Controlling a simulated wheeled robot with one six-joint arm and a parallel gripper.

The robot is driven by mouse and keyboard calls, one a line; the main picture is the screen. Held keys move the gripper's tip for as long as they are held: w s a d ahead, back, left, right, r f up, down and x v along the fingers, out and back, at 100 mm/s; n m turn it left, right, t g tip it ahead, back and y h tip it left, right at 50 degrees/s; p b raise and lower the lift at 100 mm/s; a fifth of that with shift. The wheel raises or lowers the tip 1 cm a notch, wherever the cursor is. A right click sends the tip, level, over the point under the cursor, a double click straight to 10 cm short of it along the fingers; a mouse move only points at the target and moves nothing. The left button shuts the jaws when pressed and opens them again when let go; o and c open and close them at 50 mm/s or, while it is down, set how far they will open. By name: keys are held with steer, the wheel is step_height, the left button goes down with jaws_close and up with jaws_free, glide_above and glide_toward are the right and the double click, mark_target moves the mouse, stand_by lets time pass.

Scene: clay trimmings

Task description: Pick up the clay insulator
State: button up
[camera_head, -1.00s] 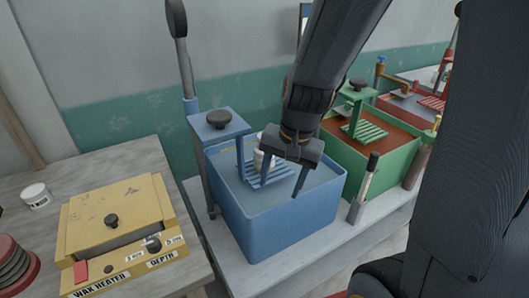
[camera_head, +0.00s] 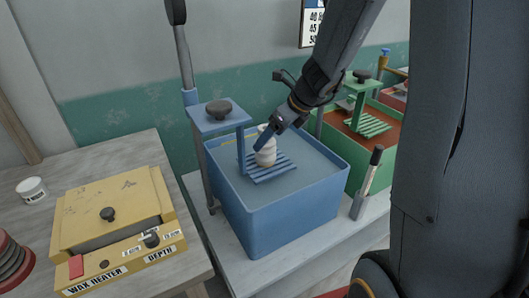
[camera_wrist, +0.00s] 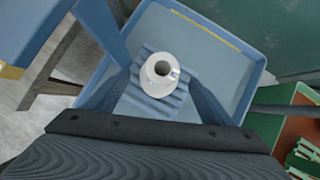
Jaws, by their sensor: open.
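The clay insulator (camera_head: 265,152) is a pale, ribbed piece standing upright on a slatted blue rack (camera_head: 270,173) in the blue tank (camera_head: 290,222). In the wrist view the insulator (camera_wrist: 159,72) shows its round top with a central hole, and the rack (camera_wrist: 150,105) lies beneath it. My gripper (camera_head: 266,140) is at the insulator in the head view, its near finger partly in front of it. In the wrist view my gripper's fingers (camera_wrist: 160,85) are spread on either side of the insulator, with gaps visible. The gripper is open and holds nothing.
A blue post and bracket (camera_head: 218,118) stand close at the left of the rack. A green tank (camera_head: 375,150) with a similar rack is at the right. A yellow wax heater (camera_head: 113,215) and a white jar (camera_head: 32,190) sit on the left table.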

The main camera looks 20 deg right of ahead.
steer(key=shift+x, duration=3.9)
steer(key=shift+a, duration=0.15)
steer(key=c, duration=1.8)
steer(key=shift+o, duration=0.2)
steer(key=shift+r, duration=0.15)
